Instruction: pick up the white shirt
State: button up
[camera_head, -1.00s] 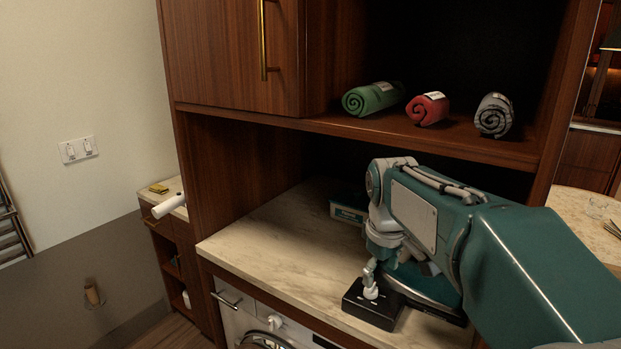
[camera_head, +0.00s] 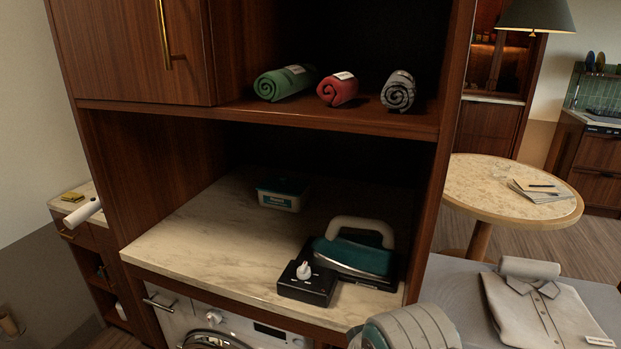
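A folded white shirt (camera_head: 540,312), looking pale beige-grey in this light, lies on a grey flat surface at the lower right. Its collar and button front face up. A pale rounded roll (camera_head: 529,268) sits at its collar end; I cannot tell whether it is part of the shirt. A grey rounded part of my arm shows at the bottom edge, left of the shirt and apart from it in the picture. My gripper's fingers are not in view.
An iron (camera_head: 356,247) and a black box with a knob (camera_head: 308,283) stand on the marble counter (camera_head: 200,240), with a tub (camera_head: 282,194) behind. Green, red and grey rolled towels lie on the shelf (camera_head: 250,113). A round table (camera_head: 480,187) stands behind the shirt.

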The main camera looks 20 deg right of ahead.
aim_at(529, 309)
jog(key=z, duration=0.45)
jog(key=l+z, duration=0.15)
jog(key=z, duration=0.25)
jog(key=l+z, duration=0.1)
jog(key=z, duration=0.35)
jog(key=l+z, duration=0.15)
jog(key=z, duration=0.25)
jog(key=i+l+u, duration=0.2)
jog(key=l, duration=0.25)
jog(key=i+u, duration=0.15)
jog(key=i, duration=0.25)
jog(key=i+l+u, duration=0.15)
jog(key=i, duration=0.25)
